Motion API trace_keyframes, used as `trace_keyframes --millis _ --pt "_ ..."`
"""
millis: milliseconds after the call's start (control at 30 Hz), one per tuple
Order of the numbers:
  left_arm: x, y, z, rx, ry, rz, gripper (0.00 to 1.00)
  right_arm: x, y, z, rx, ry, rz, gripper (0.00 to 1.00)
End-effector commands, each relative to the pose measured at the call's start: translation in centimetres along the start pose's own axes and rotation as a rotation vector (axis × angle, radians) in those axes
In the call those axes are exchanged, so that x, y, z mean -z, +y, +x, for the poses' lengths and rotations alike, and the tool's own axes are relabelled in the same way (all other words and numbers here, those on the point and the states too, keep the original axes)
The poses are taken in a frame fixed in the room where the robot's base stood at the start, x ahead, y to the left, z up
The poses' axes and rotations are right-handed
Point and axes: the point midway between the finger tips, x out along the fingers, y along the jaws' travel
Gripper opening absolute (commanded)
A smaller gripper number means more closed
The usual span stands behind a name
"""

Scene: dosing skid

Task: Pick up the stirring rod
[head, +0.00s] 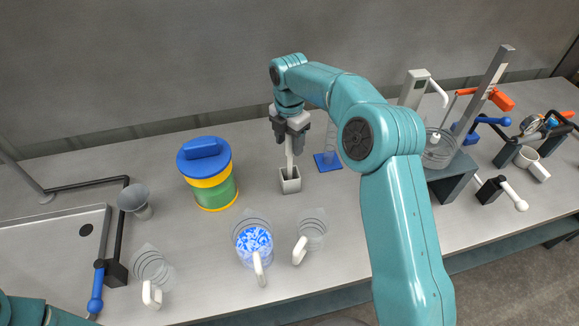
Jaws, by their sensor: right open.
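The stirring rod (290,160) is a thin pale rod standing nearly upright in a small grey square holder (290,185) at the middle of the bench. My right gripper (290,140) points down right over the holder. Its fingers are open and appear to be on either side of the rod's upper end, which they partly hide. I cannot tell whether a finger touches the rod. The rod's lower end is hidden inside the holder. My left gripper is out of view; only part of my left arm shows at the lower left corner.
A drum with a blue lid (205,158) stands left of the holder. A jug of blue pieces (253,243) and a clear jug (312,230) stand in front. A blue-based cylinder (327,161) is close on the right. A sink (55,255) lies at left.

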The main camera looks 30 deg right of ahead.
Motion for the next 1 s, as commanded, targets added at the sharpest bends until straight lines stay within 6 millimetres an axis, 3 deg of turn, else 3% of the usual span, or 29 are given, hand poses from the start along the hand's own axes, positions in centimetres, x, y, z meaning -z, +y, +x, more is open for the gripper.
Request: trace_keyframes --millis 100,333,500,833,1000 --pt "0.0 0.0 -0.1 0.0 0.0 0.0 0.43 -0.1 0.0 1.0 0.001 0.0 0.001 0.57" --pt "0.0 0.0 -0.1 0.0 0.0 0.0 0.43 -0.1 0.0 1.1 0.0 0.0 0.0 0.54" --pt "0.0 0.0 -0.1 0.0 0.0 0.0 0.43 -0.1 0.0 1.1 0.0 0.0 0.0 0.0" --pt "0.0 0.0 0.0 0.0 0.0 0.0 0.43 -0.1 0.0 1.0 0.001 0.0 0.0 0.0" --pt "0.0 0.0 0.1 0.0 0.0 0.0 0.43 -0.1 0.1 -0.4 -0.002 -0.001 0.0 0.0"
